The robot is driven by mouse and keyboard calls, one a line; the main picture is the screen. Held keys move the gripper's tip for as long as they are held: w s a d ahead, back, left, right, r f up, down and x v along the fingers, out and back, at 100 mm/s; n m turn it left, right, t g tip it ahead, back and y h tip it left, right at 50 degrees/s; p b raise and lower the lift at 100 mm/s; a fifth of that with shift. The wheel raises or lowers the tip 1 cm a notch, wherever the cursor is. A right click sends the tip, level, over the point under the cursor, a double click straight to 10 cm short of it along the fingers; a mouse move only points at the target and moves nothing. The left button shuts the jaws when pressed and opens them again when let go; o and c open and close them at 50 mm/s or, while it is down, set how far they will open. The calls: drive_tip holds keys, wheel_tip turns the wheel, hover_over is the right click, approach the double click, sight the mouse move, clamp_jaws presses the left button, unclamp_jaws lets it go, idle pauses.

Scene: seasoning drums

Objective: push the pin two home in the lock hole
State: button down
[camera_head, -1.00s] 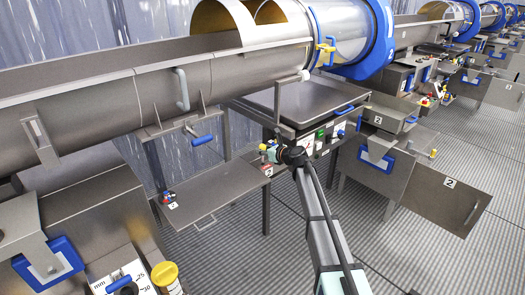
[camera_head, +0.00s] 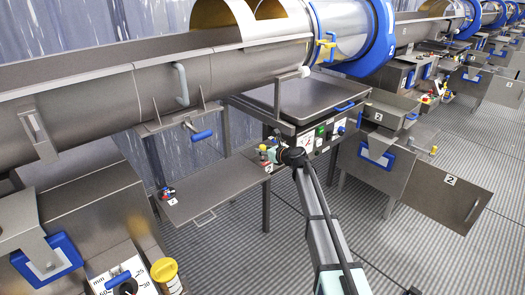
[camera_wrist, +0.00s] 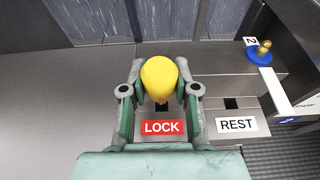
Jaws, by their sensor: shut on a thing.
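In the wrist view, a pin with a round yellow head (camera_wrist: 160,78) sits between the two fingers of my gripper (camera_wrist: 160,92), which is shut on it. The red LOCK label (camera_wrist: 162,128) lies just in front of the pin. The head and fingers cover the lock hole, so how deep the pin sits cannot be told. The dark square rest hole (camera_wrist: 231,103) is open and empty behind the white REST label (camera_wrist: 236,124). In the head view, my gripper (camera_head: 271,156) is small at the right end of a low steel shelf (camera_head: 215,190).
A brass knob on a blue base (camera_wrist: 261,52) stands at the right beside a "2" tag. A control panel (camera_head: 322,136) under a steel tray lies close right of my gripper. The large steel drum trough (camera_head: 90,110) runs above the shelf. Grated floor is clear in front.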

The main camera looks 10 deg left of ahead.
drive_tip(key=shift+f+b, duration=0.75)
drive_tip(key=shift+f, duration=0.9)
drive_tip(key=c, duration=0.8)
unclamp_jaws()
drive_tip(key=v, duration=1.2)
drive_tip(key=shift+r, duration=0.1)
